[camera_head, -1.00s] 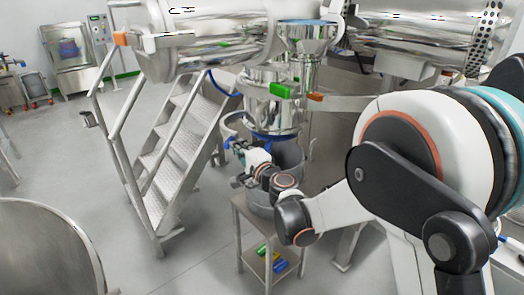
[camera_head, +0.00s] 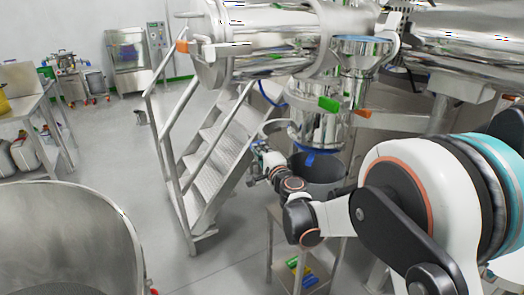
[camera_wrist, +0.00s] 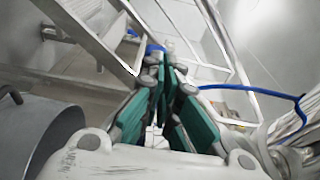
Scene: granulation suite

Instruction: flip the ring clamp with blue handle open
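My gripper (camera_wrist: 167,78) is at the left of the steel vessel (camera_head: 318,122) in the head view. Its green-padded fingers lie close together at the tips, and nothing is visibly held between them. In the wrist view a small blue part (camera_wrist: 155,48), perhaps the clamp's blue handle, shows just past the fingertips; I cannot tell whether they touch. In the head view a curved metal band (camera_head: 277,126), which looks like a half of the ring clamp, stands out to the vessel's left. Another blue part (camera_head: 312,157) is under the vessel. My wrist hides some of this area.
A grey bin (camera_head: 325,172) stands under the vessel. Metal stairs with rails (camera_head: 208,170) rise close to the left. A small stand holds coloured items (camera_head: 302,272). A blue hose (camera_wrist: 250,90) crosses the wrist view. Open floor lies left of the stairs.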

